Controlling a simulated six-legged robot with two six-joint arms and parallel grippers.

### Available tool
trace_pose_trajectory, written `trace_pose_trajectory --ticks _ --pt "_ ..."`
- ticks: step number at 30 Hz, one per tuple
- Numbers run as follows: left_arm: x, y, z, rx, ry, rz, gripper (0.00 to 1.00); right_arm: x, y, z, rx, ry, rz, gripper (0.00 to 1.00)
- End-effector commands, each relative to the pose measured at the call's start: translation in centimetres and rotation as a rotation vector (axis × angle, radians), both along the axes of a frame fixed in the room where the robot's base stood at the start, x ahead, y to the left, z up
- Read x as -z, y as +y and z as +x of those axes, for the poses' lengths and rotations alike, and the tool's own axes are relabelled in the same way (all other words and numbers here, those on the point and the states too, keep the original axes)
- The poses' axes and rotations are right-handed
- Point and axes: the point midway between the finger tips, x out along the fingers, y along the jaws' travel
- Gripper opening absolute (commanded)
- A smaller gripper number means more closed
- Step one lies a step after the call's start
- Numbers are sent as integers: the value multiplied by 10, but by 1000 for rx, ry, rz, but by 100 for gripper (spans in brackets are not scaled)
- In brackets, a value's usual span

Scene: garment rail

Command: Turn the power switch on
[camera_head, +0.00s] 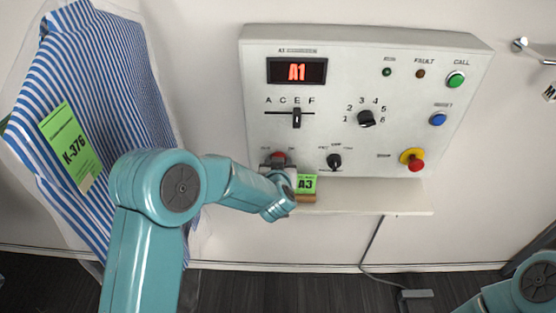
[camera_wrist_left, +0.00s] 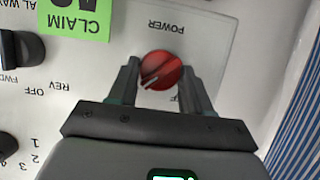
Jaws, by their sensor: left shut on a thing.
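The power switch is a red round knob on the control panel (camera_head: 345,85), at its lower left. In the left wrist view the power switch (camera_wrist_left: 161,70) sits between my left gripper's two fingers, under the printed word POWER. My left gripper (camera_wrist_left: 160,82) is shut on the knob. In the head view the left gripper (camera_head: 280,168) covers much of the knob (camera_head: 277,157). The knob's pointer line looks slanted in the wrist view. My right arm shows at the lower right corner; its gripper is out of frame.
A display (camera_head: 297,71) reads A1. A slider (camera_head: 297,117), a numbered dial (camera_head: 366,118), a black selector (camera_head: 334,161) and a red-yellow button (camera_head: 412,159) share the panel. A striped garment (camera_head: 90,70) hangs left.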

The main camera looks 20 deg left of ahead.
Motion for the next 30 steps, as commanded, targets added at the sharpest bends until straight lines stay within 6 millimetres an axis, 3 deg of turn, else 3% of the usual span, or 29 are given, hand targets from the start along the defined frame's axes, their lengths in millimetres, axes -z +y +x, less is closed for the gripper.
trace_pose_trajectory --ticks 15,16,18,30 --pt "-1 0 1 0 2 19 18 -2 0 0 0 0 0 43" --pt "-1 0 1 0 2 18 55 -2 0 0 0 0 0 43" --pt "-1 0 1 0 2 18 74 -2 0 0 0 0 0 43" --pt "-3 -3 -8 2 3 17 74 1 0 0 0 0 0 43"
